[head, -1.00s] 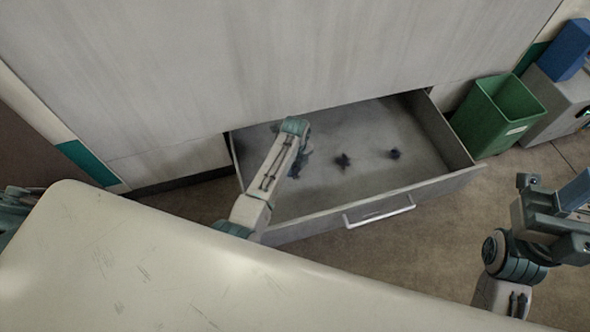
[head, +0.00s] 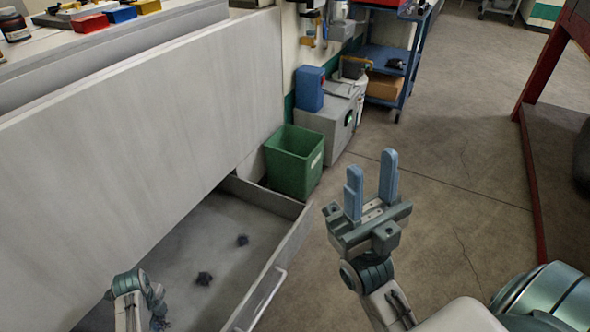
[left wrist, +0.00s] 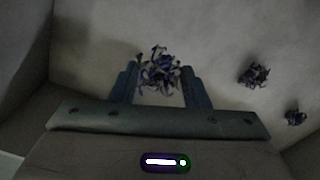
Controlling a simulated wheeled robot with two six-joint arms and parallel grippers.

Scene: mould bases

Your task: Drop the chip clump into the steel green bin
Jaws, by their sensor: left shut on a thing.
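In the left wrist view my left gripper (left wrist: 160,86) is shut on a dark bluish chip clump (left wrist: 158,68), held between its fingertips over the pale drawer floor. In the head view my left arm reaches into the drawer at the lower left; its fingers and the held clump are not clear there. Two other dark clumps lie on the drawer floor, a nearer one (head: 204,279) and a farther one (head: 242,240). The green bin (head: 294,163) stands on the floor just beyond the drawer's far end. My right gripper (head: 371,188) is open and empty, to the right of the drawer.
The open grey drawer's front (head: 268,290) with its handle lies between my arms. A grey cabinet (head: 325,130) with a blue box (head: 309,89) stands behind the bin. A blue cart (head: 400,65) stands farther back. Floor right of the bin is clear.

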